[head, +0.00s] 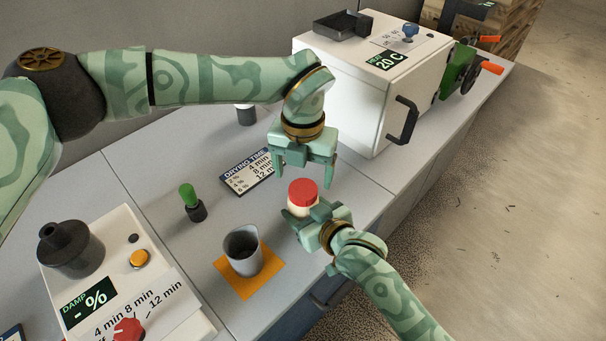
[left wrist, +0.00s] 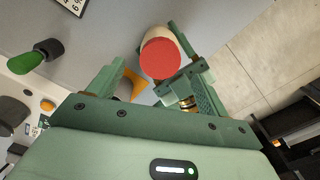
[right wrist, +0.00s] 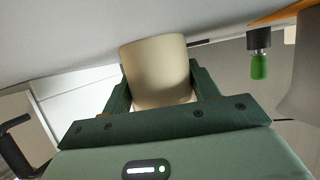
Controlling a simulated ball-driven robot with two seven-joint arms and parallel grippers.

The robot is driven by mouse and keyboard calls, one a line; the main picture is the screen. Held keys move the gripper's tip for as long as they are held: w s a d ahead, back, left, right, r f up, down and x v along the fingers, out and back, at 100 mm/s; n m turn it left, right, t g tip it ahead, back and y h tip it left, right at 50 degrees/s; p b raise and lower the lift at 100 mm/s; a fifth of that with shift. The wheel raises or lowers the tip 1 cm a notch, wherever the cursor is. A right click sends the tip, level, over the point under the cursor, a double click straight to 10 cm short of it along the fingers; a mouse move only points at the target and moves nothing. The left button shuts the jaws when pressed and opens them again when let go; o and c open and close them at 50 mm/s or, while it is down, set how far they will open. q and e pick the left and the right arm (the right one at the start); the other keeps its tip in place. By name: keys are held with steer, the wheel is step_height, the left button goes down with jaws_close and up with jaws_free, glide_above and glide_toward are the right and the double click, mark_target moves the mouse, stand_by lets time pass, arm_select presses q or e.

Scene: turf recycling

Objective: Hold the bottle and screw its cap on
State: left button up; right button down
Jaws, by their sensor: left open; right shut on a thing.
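A cream bottle (head: 296,209) with a red cap (head: 303,191) on its top stands near the counter's front edge. My right gripper (head: 318,217) is shut on the bottle's side; the right wrist view shows the cream body (right wrist: 158,75) between its fingers. My left gripper (head: 305,173) is open and empty, pointing down just above and behind the cap. In the left wrist view the red cap (left wrist: 160,58) lies beyond the open fingers, apart from them. Whether the cap is tight on the bottle cannot be told.
A grey cup (head: 243,252) stands on an orange mat (head: 268,277) left of the bottle. A green-handled tool (head: 190,197) and a drying-time sign (head: 248,172) are behind. A white machine (head: 350,85) stands at the back right, a dial box (head: 125,275) at the front left.

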mark_target(303, 189)
arm_select(q)
steer(key=shift+c, duration=0.4)
steer(key=shift+s+f, duration=0.1)
steer(key=shift+f, duration=0.05)
steer(key=r+n, duration=0.2)
steer(key=r, duration=0.1)
steer(key=shift+d+r, duration=0.15)
steer(key=shift+d, duration=0.25)
steer(key=shift+a+r+n, duration=0.25)
steer(key=shift+a+n, duration=0.15)
steer(key=shift+n, duration=0.3)
steer(key=shift+f, duration=4.05)
